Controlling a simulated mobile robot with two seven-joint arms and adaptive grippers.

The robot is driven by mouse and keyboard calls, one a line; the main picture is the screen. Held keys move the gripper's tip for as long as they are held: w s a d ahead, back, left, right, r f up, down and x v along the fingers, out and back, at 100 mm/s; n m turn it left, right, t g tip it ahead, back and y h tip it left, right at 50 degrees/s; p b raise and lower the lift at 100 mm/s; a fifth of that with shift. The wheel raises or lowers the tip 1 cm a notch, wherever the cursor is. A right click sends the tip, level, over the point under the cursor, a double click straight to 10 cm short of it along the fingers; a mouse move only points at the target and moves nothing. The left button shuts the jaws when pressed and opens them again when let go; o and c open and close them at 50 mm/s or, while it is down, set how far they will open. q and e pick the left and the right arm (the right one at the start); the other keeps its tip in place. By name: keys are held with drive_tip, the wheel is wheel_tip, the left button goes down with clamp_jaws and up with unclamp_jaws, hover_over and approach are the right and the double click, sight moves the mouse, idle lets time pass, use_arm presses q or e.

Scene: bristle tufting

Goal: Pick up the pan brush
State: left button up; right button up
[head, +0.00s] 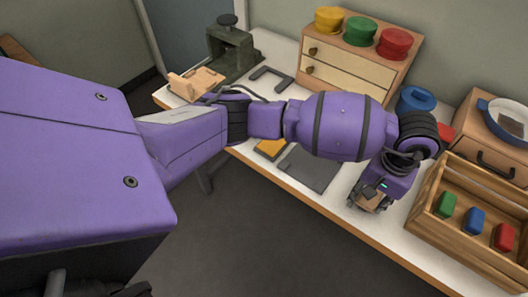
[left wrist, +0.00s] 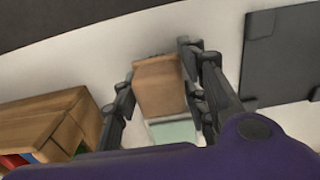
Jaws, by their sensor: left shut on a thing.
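The pan brush (left wrist: 160,88) shows in the left wrist view as a tan wooden block, with a pale green part (left wrist: 172,131) beside it; I cannot tell whether they are joined. My left gripper (left wrist: 160,75) is shut on the block, one finger on each side. In the head view, my left gripper (head: 368,203) points down over the white table, near its front edge, left of the wooden crate. A small tan part of the brush shows between its fingers; the rest is hidden. My right gripper is not in view.
The wooden crate (head: 462,243) holds green, blue and red blocks, close right of my gripper. A dark grey mat (head: 311,168) lies to the left. A drawer box (head: 345,75) with yellow, green and red lids and a blue container (head: 415,100) stand behind.

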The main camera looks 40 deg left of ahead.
use_arm(q)
drive_tip(key=shift+w+r, duration=0.1)
drive_tip(key=shift+r, duration=0.1)
drive_tip(key=shift+r, duration=0.3)
wheel_tip(320, 180, up, 2)
drive_tip(key=shift+r, duration=0.15)
drive_tip(key=s+d+r, duration=0.3)
drive_tip(key=s+r, duration=0.2)
drive_tip(key=s, duration=0.1)
drive_tip(key=s+d+r+b, duration=0.1)
drive_tip(key=s+d+r, duration=0.1)
drive_tip(key=s+r, duration=0.2)
drive_tip(key=shift+s+d+r, duration=0.4)
drive_tip(key=shift+s, duration=1.05)
